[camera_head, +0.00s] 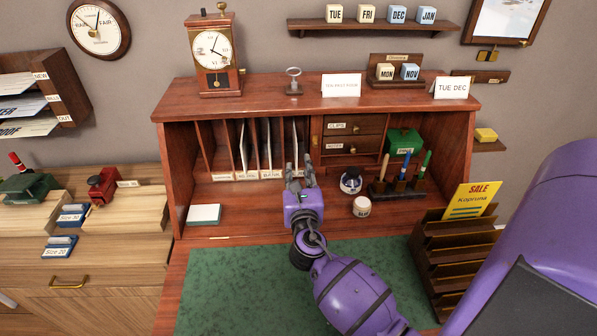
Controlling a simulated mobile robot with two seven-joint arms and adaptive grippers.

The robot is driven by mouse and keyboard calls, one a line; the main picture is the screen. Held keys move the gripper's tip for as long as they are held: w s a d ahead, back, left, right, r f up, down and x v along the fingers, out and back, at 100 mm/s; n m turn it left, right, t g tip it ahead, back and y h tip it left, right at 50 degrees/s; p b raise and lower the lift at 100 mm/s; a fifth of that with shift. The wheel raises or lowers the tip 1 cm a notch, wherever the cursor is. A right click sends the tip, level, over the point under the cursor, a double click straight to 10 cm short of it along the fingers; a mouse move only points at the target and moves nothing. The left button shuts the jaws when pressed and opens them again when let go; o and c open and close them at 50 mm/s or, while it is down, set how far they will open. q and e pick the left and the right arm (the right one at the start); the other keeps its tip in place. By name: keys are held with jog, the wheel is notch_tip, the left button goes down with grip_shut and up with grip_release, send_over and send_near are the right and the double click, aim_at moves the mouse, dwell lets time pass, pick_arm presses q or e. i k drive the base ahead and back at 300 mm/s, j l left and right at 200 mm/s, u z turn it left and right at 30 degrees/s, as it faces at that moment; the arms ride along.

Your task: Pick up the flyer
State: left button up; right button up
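A yellow flyer (470,200) with "SALE" and "Kopruna" on it stands tilted in the top of a dark wooden stepped rack (432,262) at the right side of the desk. My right gripper (299,169) is over the inner part of the desk, in front of the upright letter slots, well left of the flyer and apart from it. Its two fingers are spread and nothing shows between them. My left gripper is not in view.
A pen stand (398,188), an ink bottle (351,180) and a small white jar (362,206) stand between the gripper and the rack. My purple arm link fills the right edge.

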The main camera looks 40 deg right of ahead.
aim_at(469, 200)
jog(key=k+j, duration=1.15)
jog(key=k, duration=0.15)
